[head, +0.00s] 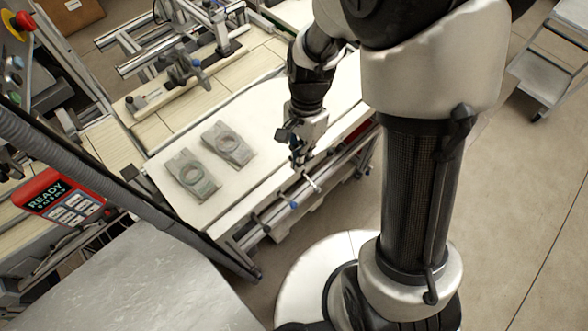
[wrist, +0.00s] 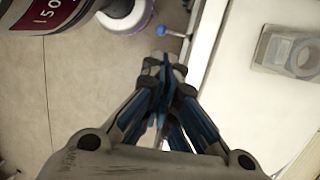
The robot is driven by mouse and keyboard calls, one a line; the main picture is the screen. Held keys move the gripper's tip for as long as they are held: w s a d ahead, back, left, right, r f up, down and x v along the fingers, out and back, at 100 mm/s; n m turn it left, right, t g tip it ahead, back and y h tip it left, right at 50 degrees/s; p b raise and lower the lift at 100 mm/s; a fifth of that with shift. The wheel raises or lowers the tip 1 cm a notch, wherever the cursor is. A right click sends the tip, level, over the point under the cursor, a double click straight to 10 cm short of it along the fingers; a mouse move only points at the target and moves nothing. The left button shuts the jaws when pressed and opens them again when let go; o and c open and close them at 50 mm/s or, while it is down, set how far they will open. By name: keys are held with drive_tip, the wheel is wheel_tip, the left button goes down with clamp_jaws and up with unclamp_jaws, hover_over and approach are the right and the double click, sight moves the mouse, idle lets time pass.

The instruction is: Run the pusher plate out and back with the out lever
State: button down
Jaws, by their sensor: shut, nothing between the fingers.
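My gripper (head: 298,162) is shut and empty above the front edge of the white table, pointing down. In the wrist view its fingertips (wrist: 163,65) come together. A lever with a blue ball knob (wrist: 161,30) shows just beyond the fingertips, apart from them in the picture. I cannot tell which is the out lever. I cannot make out the pusher plate for certain.
Two grey holders with round rings, one nearer (head: 192,172) and one farther (head: 228,143), lie on the white table (head: 262,120). A metal fixture (head: 185,72) stands behind. A red panel reading READY (head: 58,195) is at left.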

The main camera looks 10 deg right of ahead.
drive_tip(key=shift+s, duration=0.1)
drive_tip(key=b, duration=0.4)
approach(288, 200)
wheel_tip(288, 200, down, 6)
drive_tip(key=s+d, duration=0.2)
drive_tip(key=shift+s+r, duration=0.2)
drive_tip(key=shift+r, duration=0.05)
